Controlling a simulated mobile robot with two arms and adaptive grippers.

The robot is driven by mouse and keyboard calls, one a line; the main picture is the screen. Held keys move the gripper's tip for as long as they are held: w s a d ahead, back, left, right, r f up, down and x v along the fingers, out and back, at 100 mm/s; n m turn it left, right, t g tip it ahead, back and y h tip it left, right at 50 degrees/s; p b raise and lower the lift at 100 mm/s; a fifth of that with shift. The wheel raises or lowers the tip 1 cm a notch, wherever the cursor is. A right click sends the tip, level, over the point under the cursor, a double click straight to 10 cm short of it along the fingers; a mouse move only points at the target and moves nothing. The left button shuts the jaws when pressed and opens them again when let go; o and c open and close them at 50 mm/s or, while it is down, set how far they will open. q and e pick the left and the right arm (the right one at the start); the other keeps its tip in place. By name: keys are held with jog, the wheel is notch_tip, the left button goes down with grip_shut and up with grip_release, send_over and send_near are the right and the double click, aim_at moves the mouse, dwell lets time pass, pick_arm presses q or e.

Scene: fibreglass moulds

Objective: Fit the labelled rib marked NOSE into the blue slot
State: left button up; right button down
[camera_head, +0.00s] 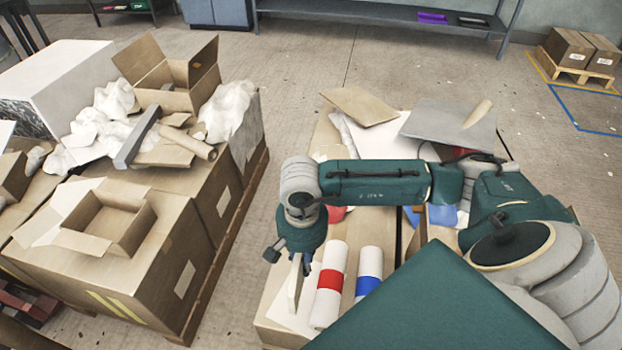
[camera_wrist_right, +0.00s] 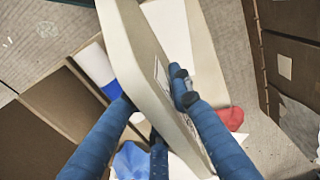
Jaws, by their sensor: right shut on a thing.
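My right gripper (camera_head: 301,262) points down over the near left part of the work table and is shut on a cream rib (camera_head: 295,288). In the right wrist view, the rib (camera_wrist_right: 140,50) runs lengthwise between the blue fingers of the gripper (camera_wrist_right: 160,108). A white label (camera_wrist_right: 161,76) shows on its side, but its writing cannot be read. The blue slot cannot be made out; my arm hides much of the table. My left gripper is not in view.
A white roll with a red band (camera_head: 328,285) and one with a blue band (camera_head: 369,268) lie just right of the rib. A grey sheet (camera_head: 450,122) lies at the table's back. Cardboard boxes (camera_head: 150,262) stand left, across a floor gap.

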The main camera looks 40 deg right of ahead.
notch_tip(320, 180, down, 15)
jog(key=shift+f+p, duration=0.1)
jog(key=shift+p, duration=0.3)
jog(key=shift+f, duration=0.15)
jog(key=c, duration=1.6)
grip_release()
